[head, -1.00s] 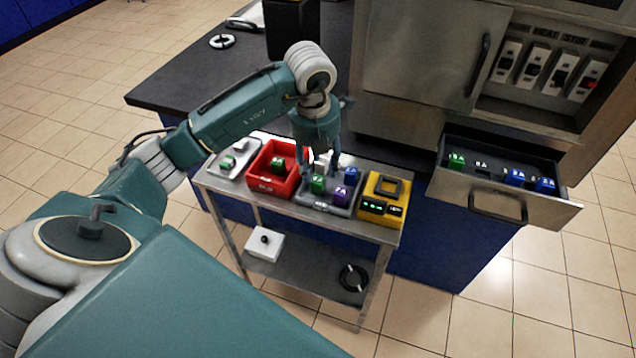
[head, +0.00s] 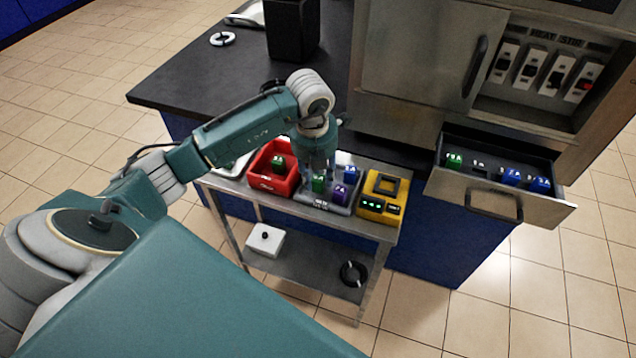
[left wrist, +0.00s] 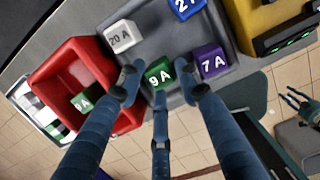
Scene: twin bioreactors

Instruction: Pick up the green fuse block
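The green fuse block marked 9A (left wrist: 160,73) lies in a grey tray (left wrist: 240,66) on the cart. It also shows in the head view (head: 319,183), just below my left gripper (head: 320,172). In the left wrist view, my left gripper (left wrist: 160,85) is open, with its fingertips on either side of the green block and gaps between. A third finger stands at the block's near side. Whether it touches is unclear. My right gripper (left wrist: 297,103) shows small at the right edge of the left wrist view, fingers spread, away from the cart.
A purple 7A block (left wrist: 211,62), a blue block (left wrist: 186,7) and a white 20A block (left wrist: 121,36) share the tray. A red bin (head: 267,182) with another green block (head: 279,162) and a yellow device (head: 371,207) flank it. An open drawer (head: 490,197) holds several fuses.

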